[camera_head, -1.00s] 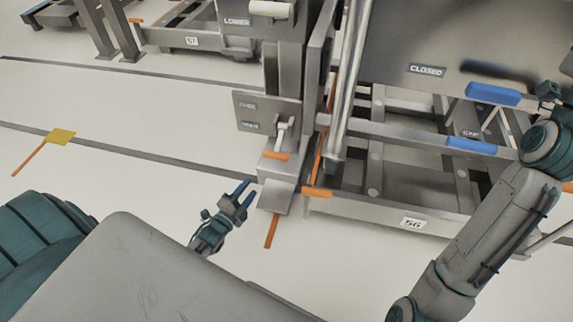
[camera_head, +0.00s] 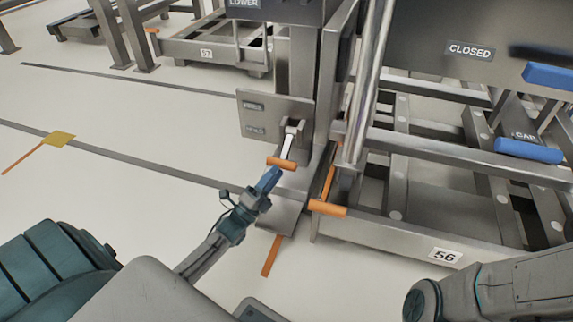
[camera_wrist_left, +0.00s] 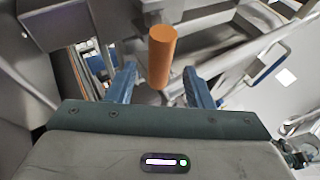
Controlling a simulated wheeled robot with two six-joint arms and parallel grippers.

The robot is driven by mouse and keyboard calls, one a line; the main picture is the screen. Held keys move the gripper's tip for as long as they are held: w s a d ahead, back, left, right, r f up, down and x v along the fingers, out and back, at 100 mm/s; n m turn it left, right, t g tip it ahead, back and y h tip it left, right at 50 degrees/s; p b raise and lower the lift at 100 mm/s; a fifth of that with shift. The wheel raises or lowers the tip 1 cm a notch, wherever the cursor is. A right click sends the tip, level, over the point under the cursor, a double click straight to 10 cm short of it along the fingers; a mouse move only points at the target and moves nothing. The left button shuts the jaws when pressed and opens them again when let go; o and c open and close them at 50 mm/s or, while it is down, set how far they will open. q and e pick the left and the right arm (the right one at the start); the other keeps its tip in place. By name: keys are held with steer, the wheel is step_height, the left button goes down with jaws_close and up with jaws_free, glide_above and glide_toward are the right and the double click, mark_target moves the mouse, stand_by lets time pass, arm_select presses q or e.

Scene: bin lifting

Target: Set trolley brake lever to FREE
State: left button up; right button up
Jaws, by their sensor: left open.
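The lever with an orange grip (camera_head: 281,163) and a pale metal shaft (camera_head: 289,139) sits at the labelled plate (camera_head: 262,117) on the grey post. The plate's two small labels are too blurred to read. My left gripper (camera_head: 269,180) is open, with its blue fingers just below the orange grip. In the left wrist view an orange cylinder (camera_wrist_left: 162,55) stands ahead of and between the two spread fingers of this gripper (camera_wrist_left: 160,84); no finger visibly touches it. My right gripper is out of view.
A second orange handle (camera_head: 328,208) is close by to the right, near the grey frame marked 56 (camera_head: 446,255). A chrome bar (camera_head: 366,90) and blue grips (camera_head: 528,151) are at right. Open floor (camera_head: 130,185) lies to the left.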

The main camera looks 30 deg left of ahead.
mark_target(282, 164)
arm_select(q)
steer(key=b+x, duration=0.1)
steer(key=x, duration=0.3)
steer(key=shift+w+b, duration=0.25)
steer(key=shift+b, duration=0.15)
steer(key=shift+x, duration=0.8)
steer(key=shift+s+r, duration=0.1)
jaws_close()
